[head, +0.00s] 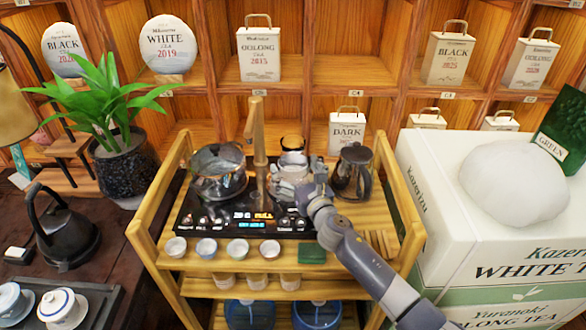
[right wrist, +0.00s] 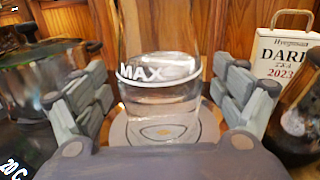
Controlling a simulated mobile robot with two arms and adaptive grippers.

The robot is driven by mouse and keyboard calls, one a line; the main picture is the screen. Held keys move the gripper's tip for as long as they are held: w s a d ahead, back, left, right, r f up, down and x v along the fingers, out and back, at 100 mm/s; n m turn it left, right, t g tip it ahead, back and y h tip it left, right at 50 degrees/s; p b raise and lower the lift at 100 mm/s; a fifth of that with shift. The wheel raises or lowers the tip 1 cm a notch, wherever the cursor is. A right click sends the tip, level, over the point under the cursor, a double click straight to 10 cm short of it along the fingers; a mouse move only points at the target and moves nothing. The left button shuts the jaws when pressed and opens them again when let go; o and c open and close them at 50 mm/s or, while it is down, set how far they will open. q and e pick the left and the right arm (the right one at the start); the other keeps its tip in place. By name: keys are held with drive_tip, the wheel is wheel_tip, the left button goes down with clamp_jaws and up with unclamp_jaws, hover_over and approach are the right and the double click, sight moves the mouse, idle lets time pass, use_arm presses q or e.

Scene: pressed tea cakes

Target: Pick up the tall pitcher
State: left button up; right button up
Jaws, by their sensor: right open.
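The tall pitcher (right wrist: 160,105) is clear glass with a white MAX line, upright on a round base (right wrist: 118,132) in the right wrist view. In the head view the glass pitcher (head: 292,145) shows at the back of the cart's black panel, partly hidden by my right gripper. My right gripper (head: 294,168) is open, with one finger on each side of the pitcher; its fingers also show in the right wrist view (right wrist: 160,85). Small gaps seem to lie between fingers and glass; I cannot tell whether they touch. My left gripper is not in view.
A glass pot (head: 218,172) stands left of a wooden post (head: 256,140). A dark glass pot (head: 353,175) stands close on the right. Several small cups (head: 237,248) line the cart's front. A DARK tea box (head: 345,128) stands behind; large white boxes (head: 440,220) are at right.

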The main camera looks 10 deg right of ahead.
drive_tip(key=shift+c, duration=1.3)
drive_tip(key=c, duration=1.4)
drive_tip(key=shift+r, duration=0.15)
drive_tip(key=shift+c, duration=1)
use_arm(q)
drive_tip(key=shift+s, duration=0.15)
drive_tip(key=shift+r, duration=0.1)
use_arm(e)
drive_tip(key=shift+r, duration=0.1)
